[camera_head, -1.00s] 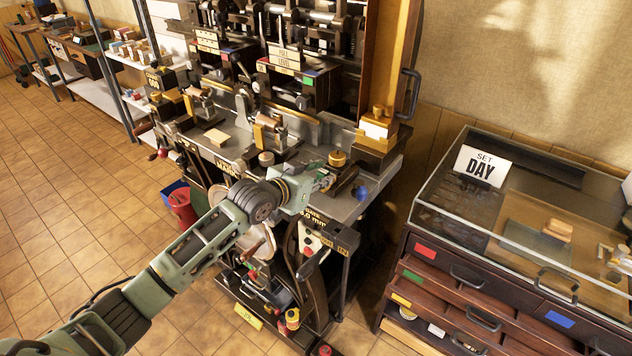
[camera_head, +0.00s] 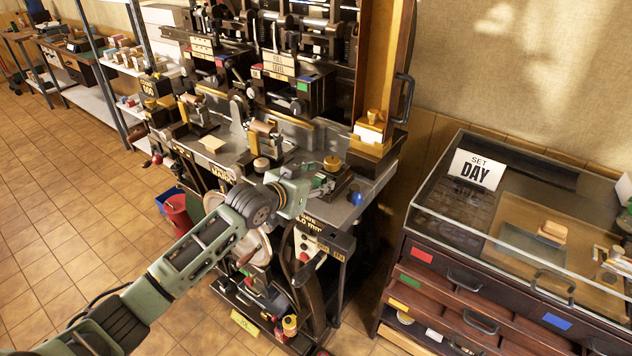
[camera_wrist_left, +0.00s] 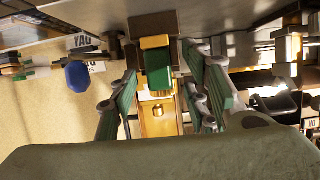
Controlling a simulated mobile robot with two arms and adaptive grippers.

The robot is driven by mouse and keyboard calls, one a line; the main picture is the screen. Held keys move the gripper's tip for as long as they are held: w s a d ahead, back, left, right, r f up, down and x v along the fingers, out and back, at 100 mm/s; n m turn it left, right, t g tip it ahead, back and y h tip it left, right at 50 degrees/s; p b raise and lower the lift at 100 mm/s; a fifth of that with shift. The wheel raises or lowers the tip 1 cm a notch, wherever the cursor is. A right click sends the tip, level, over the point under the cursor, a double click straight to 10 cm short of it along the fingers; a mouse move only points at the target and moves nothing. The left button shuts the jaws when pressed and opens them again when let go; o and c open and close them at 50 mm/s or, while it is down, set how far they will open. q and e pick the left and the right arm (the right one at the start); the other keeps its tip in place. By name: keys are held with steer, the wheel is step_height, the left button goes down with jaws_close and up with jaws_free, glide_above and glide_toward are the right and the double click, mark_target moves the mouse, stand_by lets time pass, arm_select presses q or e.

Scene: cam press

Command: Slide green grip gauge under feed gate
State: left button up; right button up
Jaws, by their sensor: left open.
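The green grip gauge shows in the left wrist view as a green block (camera_wrist_left: 158,70) with a brass-yellow end. It lies between the spread fingers of my left gripper (camera_wrist_left: 168,92), with a visible gap on each side. The yellow end is close to a dark block (camera_wrist_left: 150,22), which may be part of the feed gate; I cannot tell whether they touch. In the head view my left gripper (camera_head: 325,183) is over the bench's front right, beside a dark block with a brass knob (camera_head: 332,163). The gauge is not clearly distinguishable there. My right gripper is out of view.
A blue knob (camera_head: 356,198) sits right of the gripper and also shows in the wrist view (camera_wrist_left: 78,75). A round wooden-topped knob (camera_head: 261,164) and a pale block (camera_head: 212,144) are left on the bench. A glass-topped cabinet (camera_head: 455,222) stands right, across a floor gap.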

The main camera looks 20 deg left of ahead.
arm_select(q)
steer(key=shift+s, duration=0.15)
steer(key=v, duration=1.2)
steer(key=a+f+n+g+y+b, duration=0.15)
steer(key=a+f, duration=0.25)
steer(key=f, duration=0.8)
steer(key=a+f+n+g+y+b, duration=0.1)
steer(key=a+f+y, duration=0.15)
steer(key=f, duration=0.95)
steer(key=s+a+f+g+b, duration=0.1)
steer(key=s+f, duration=0.4)
steer(key=f, duration=0.3)
steer(key=s+a+f+g, duration=0.15)
steer(key=s+f, duration=0.25)
steer(key=f, duration=0.5)
steer(key=s+d+f+g+b, duration=0.2)
steer(key=s+f+g, duration=0.1)
steer(key=s+f, duration=1.45)
steer(key=s+d+f+g, duration=0.1)
steer(key=s+d+f, duration=0.1)
steer(key=s, duration=0.6)
steer(key=s+d+f+g+b, duration=0.1)
steer(key=s+f, duration=0.3)
steer(key=s, duration=0.5)
steer(key=s+d+f+g, duration=0.1)
steer(key=s+d+f, duration=0.2)
steer(key=s, duration=0.5)
steer(key=shift+s+f+m+g+y, duration=0.3)
steer(key=shift+s+f+m+g, duration=0.1)
steer(key=shift+f, duration=0.1)
